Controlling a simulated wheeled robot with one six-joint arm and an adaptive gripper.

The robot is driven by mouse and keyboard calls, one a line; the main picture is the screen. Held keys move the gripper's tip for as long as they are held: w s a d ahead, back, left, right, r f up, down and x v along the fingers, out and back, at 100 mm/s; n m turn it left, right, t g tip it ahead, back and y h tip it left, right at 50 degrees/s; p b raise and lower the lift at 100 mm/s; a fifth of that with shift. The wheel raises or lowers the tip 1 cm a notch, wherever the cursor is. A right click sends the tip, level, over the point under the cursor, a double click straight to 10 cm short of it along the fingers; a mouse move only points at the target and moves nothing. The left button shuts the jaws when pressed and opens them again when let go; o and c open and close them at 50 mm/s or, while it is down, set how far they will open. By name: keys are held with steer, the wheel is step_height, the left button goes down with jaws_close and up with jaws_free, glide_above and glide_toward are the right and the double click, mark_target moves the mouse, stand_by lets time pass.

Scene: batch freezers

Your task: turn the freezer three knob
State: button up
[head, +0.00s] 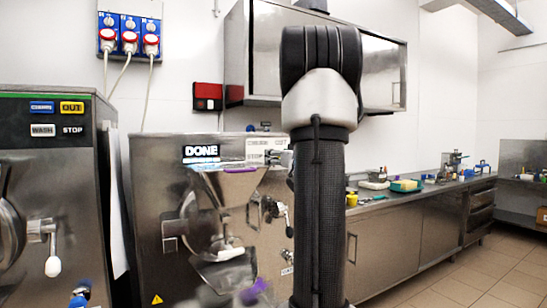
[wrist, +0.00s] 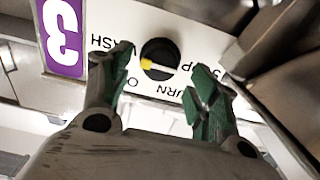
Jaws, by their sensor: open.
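In the wrist view, a round black knob (wrist: 158,52) with a yellow pointer sits on a white panel (wrist: 200,22). The panel's lettering appears upside down, with WASH to the left of the knob and partly hidden words to the right and below. The yellow pointer mark lies nearly level across the knob, its bright end to the left. A purple label (wrist: 63,35) with a white 3 is left of the panel lettering. My gripper (wrist: 166,80) is open, its green-padded fingers to the left and lower right of the knob, with nothing between them. The head view does not show the knob or gripper.
In the head view, a steel freezer (head: 150,170) with a DONE display and a hopper stands in the middle. Another freezer (head: 45,140) stands at left. A counter (head: 400,240) with small items runs along the right wall. Tiled floor lies open at lower right.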

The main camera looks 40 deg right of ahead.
steer(key=x, duration=0.2)
steer(key=shift+w+d, duration=0.15)
steer(key=shift+w, duration=0.2)
steer(key=c, duration=1)
